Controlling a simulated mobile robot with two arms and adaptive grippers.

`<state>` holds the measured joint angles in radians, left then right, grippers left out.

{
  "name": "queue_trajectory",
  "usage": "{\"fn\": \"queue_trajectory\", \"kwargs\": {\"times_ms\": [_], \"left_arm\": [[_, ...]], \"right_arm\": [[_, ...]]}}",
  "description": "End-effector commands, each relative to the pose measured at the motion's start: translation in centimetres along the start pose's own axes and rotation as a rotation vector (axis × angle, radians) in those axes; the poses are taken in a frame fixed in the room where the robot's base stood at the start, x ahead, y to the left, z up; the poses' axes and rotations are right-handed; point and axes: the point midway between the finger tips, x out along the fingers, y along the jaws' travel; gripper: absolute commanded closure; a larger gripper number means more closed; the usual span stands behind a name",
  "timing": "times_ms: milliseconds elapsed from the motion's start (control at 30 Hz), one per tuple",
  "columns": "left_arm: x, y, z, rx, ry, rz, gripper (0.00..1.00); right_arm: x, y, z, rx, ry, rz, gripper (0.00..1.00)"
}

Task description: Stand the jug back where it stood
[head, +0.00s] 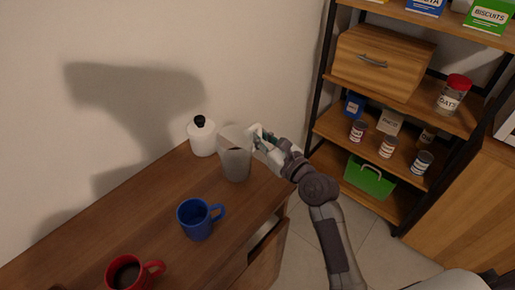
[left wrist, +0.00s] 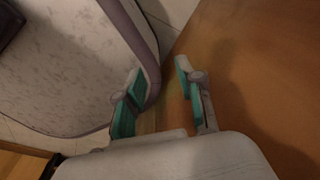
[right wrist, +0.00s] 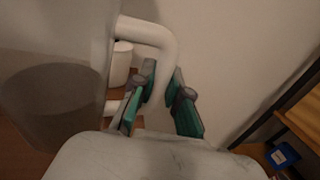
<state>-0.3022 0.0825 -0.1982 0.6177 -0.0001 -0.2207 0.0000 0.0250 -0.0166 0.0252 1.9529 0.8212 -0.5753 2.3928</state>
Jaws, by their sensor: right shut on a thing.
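The jug (head: 236,160) is a pale grey vessel near the far right end of the wooden table in the head view, and looks upright. My right gripper (head: 258,138) is shut on its handle; whether the base touches the table I cannot tell. In the right wrist view the jug's body (right wrist: 62,60) fills the left side, and its white handle (right wrist: 165,42) passes between the fingers of my right gripper (right wrist: 160,95). My left gripper (left wrist: 158,98) shows in the left wrist view with its fingers apart and nothing between them.
On the table (head: 150,215) stand a white dispenser with a black top (head: 202,138), a blue mug (head: 197,219) and a red mug (head: 130,272) with dark liquid. A drawer (head: 264,250) below stands open. A shelf (head: 345,131) with tins and boxes is at the right.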

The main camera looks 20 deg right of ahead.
Motion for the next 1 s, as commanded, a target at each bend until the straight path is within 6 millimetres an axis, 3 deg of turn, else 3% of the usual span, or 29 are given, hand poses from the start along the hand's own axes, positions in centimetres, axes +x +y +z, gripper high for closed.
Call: {"fn": "queue_trajectory", "kwargs": {"times_ms": [100,400,800,833,967,1000], "left_arm": [[0.2,0.0,-0.1,0.0,0.002,0.0,0.63],[1.4,0.1,-0.1,0.001,0.005,0.001,0.63],[1.5,0.3,-0.3,0.001,0.008,0.004,0.63],[1.5,0.3,-0.3,0.001,0.008,0.004,0.63],[1.5,0.3,-0.3,0.001,0.008,0.004,0.63],[1.5,0.3,-0.3,0.001,0.008,0.004,0.63]], "right_arm": [[0.5,0.1,-0.4,-0.001,-0.003,0.0,1.0],[0.5,0.0,-4.2,-0.001,-0.001,0.0,1.0],[0.5,0.0,-4.6,0.001,-0.002,-0.001,1.0],[0.5,0.0,-4.6,-0.001,0.001,0.0,0.82],[0.5,0.0,-4.6,-0.001,0.001,0.0,0.61],[0.5,0.0,-4.6,-0.001,0.001,0.0,0.61]]}}
